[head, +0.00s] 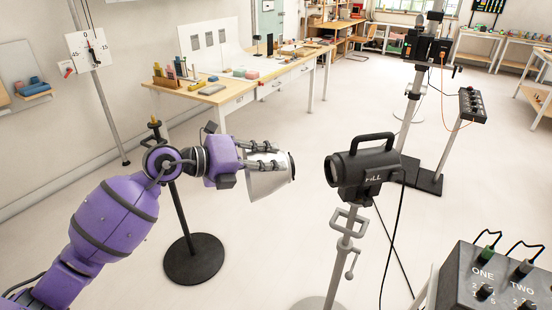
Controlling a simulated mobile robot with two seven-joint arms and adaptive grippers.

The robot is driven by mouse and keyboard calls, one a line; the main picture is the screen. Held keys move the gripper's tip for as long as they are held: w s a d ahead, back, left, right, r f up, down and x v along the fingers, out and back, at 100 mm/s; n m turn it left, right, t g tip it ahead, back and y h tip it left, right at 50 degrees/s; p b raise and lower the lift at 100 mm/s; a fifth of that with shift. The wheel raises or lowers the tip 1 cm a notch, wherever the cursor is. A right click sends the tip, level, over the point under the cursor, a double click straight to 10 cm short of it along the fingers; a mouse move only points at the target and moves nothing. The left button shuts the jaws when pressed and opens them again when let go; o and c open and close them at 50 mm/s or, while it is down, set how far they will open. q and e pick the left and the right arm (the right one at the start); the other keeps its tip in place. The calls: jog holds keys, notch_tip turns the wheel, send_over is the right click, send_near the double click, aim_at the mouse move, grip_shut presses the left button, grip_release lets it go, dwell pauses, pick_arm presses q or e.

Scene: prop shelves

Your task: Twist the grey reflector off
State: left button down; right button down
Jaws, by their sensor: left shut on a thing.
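The grey reflector (266,182) is a short, light grey flared cone with a dark rim at its right end. My left gripper (266,158) comes in from the left and is shut on it, with its fingers along the top and side. The reflector is held in the air, its dark-rimmed end toward the right. A black lamp (362,170) marked FILL, with a top handle, sits on a grey stand (342,248) to the right. A clear gap shows between the reflector and this lamp. My right gripper is not in view.
A stand with a round black base (193,259) rises behind my left wrist. A control box (500,284) with knobs is at the lower right. A black cable (391,245) hangs by the lamp. A workbench (240,88) stands at the back; the floor between is open.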

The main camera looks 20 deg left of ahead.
pick_arm(q)
jog(key=m, duration=0.1)
jog(key=m+t+b, duration=0.1)
jog(key=m, duration=0.1)
jog(key=shift+s+a+f+t, duration=0.15)
jog(key=shift+a+f+t, duration=0.2)
jog(key=shift+a+t, duration=0.05)
jog(key=shift+s+a+m+t+b, duration=0.1)
jog(key=shift+a+m+t+b, duration=0.1)
jog(key=shift+m+b, duration=0.3)
jog(key=shift+a+m+t+b, duration=0.1)
jog(key=shift+m+t+b, duration=0.1)
jog(key=shift+m+b, duration=0.25)
jog(key=shift+s+a+m+t+h+b, duration=0.15)
jog(key=shift+m+t+h+b, duration=0.2)
jog(key=shift+m+b, duration=0.75)
jog(key=shift+r+m, duration=0.25)
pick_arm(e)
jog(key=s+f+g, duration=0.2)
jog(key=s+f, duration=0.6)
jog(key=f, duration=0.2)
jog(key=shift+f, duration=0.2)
pick_arm(q)
jog(key=shift+r, duration=0.1)
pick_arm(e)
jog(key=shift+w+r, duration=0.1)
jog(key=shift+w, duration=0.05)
